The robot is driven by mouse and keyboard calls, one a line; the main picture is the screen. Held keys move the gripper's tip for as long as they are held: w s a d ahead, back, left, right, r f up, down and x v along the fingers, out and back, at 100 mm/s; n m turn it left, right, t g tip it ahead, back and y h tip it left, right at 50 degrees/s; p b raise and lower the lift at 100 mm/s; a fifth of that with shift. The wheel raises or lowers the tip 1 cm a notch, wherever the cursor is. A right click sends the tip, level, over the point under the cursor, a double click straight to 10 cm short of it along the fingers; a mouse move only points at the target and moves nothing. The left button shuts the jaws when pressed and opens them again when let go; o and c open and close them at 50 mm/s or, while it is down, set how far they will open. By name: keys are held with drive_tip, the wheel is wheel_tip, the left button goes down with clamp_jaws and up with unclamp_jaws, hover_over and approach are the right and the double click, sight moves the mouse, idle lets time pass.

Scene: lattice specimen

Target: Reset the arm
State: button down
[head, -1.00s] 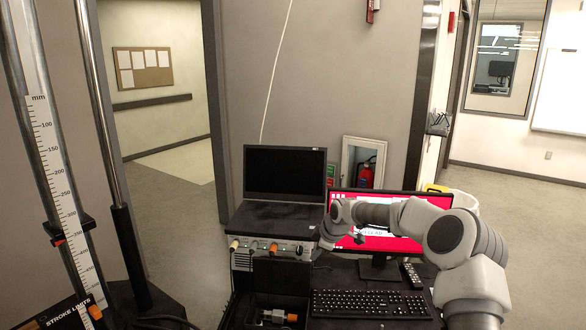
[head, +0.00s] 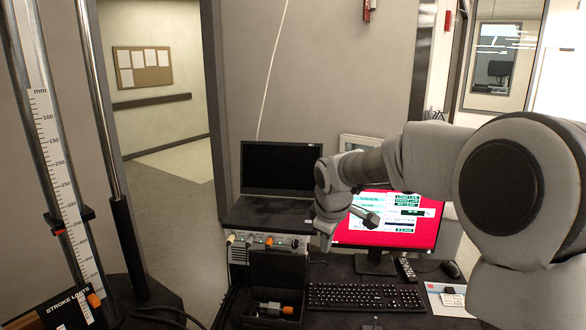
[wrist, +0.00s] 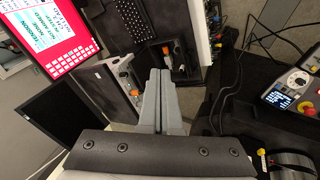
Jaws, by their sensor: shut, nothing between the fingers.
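My gripper (head: 325,241) hangs at the end of my arm in the head view, in front of the monitor's left edge and beside the right end of the control box. In the wrist view the two grey fingers (wrist: 160,78) lie together and hold nothing. My arm reaches in from the right and covers part of the monitor. The fingertips are small in the head view, and I cannot tell their exact distance from the box.
The monitor (head: 385,238), keyboard (head: 365,297) and an open black case (head: 262,270) with a small fixture are close by. A test frame with a scale (head: 62,180) stands at the left.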

drive_tip(key=s+d+r+m+h, duration=0.1)
drive_tip(key=s+d+r+m, duration=0.15)
drive_tip(key=s, duration=0.65)
drive_tip(key=s+d+r+m, duration=0.2)
drive_tip(key=s+r+m, duration=0.15)
drive_tip(key=s, duration=0.45)
drive_tip(key=s+d+f+m, duration=0.1)
drive_tip(key=s+m, duration=0.2)
drive_tip(key=s, duration=0.4)
drive_tip(key=s+d+f+m+y+b, duration=0.1)
drive_tip(key=s+m, duration=0.1)
drive_tip(key=s, duration=0.6)
drive_tip(key=shift+f+m+t, duration=0.4)
